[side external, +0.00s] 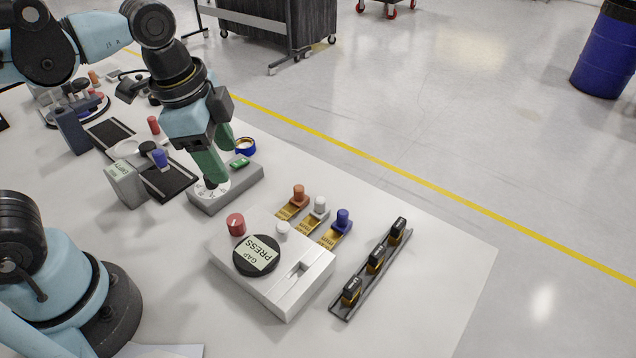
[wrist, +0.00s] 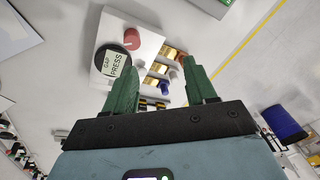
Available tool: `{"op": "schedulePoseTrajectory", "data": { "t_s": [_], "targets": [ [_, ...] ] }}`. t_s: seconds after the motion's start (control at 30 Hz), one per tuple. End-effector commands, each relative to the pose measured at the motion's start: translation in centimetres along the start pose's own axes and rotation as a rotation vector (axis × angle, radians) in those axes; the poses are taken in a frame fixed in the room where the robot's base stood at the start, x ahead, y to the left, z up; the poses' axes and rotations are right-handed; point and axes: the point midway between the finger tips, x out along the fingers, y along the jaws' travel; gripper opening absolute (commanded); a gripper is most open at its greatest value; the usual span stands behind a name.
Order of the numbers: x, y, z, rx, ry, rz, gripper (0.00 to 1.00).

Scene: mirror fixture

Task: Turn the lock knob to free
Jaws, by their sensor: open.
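A grey block (side external: 240,185) bears a white marked dial (side external: 197,190) with a small dark part at its middle, which I take for the lock knob (side external: 210,184). A green finger partly covers it, so its setting cannot be read. My gripper (side external: 224,165) is open, pointing down over this block; whether it touches the knob cannot be told. The wrist view shows the gripper (wrist: 160,62) with two green fingers apart and nothing clearly held. There only a corner of the grey block (wrist: 212,7) shows at the top edge; the dial is out of view.
Close by stands a white box (side external: 285,280) with a red knob (side external: 236,224) and a black GAP PRESS disc (side external: 256,255). Pegs on brass plates (side external: 312,218) and a rail with black blocks (side external: 373,275) lie right. A blue tape ring (side external: 246,147) sits behind the block.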

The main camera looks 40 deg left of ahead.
Motion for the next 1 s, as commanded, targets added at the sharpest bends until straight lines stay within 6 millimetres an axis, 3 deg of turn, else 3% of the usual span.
{"op": "schedulePoseTrajectory", "data": {
  "t_s": [0.4,0.6,1.0],
  "targets": [
    [1.5,-3.1,1.8,-0.575,0.208,-0.162,0.56],
    [1.8,-4.2,2.6,-0.782,0.303,-0.206,0.56],
    [1.9,-4.8,2.9,-0.894,0.360,-0.224,0.56]
  ]
}}
